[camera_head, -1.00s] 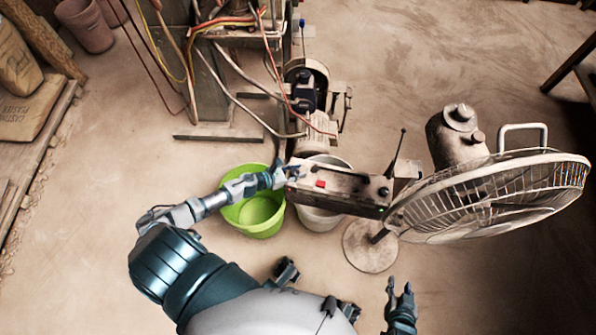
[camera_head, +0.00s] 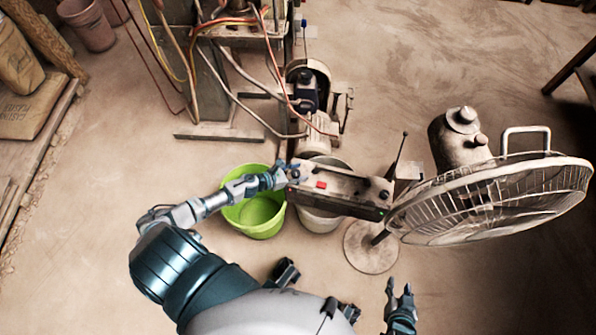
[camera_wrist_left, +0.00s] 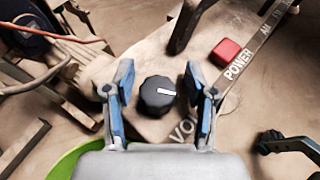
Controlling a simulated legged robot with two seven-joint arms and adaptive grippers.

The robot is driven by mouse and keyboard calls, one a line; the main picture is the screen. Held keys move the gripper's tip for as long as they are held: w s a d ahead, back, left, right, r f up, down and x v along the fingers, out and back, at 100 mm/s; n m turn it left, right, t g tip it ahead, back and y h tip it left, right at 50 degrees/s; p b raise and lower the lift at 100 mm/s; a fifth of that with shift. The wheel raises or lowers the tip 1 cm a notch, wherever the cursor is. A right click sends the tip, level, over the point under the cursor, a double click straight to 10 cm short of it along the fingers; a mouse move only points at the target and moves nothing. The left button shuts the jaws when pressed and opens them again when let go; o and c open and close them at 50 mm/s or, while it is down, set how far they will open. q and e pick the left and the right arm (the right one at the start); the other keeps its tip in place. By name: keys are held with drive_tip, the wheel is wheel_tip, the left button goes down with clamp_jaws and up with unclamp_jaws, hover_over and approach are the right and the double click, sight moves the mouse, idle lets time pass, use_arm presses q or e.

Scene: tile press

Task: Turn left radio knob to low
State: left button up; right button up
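The radio (camera_head: 340,190) is a long dusty box with a red button (camera_head: 321,184) and a dark knob at its right end (camera_head: 384,194). In the left wrist view the left knob (camera_wrist_left: 157,95) is black and round with a white mark pointing right, beside lettering that begins "VO". My left gripper (camera_head: 288,172) is at the radio's left end. In its wrist view its blue-padded fingers (camera_wrist_left: 160,100) are open on either side of the left knob, with gaps showing. My right gripper (camera_head: 399,291) is low in the head view, away from the radio, its fingers apart.
A large wire fan (camera_head: 490,200) stands at the radio's right end. A green bucket (camera_head: 256,215) and a pale bucket (camera_head: 318,220) are on the floor below. A motor and a machine with hanging cables (camera_head: 225,70) stand behind. The red button (camera_wrist_left: 226,52) also shows in the wrist view.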

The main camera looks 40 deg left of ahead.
use_arm(q)
drive_tip(key=v, duration=1.2)
drive_tip(key=shift+w+a+f, duration=0.1)
drive_tip(key=shift+w, duration=0.05)
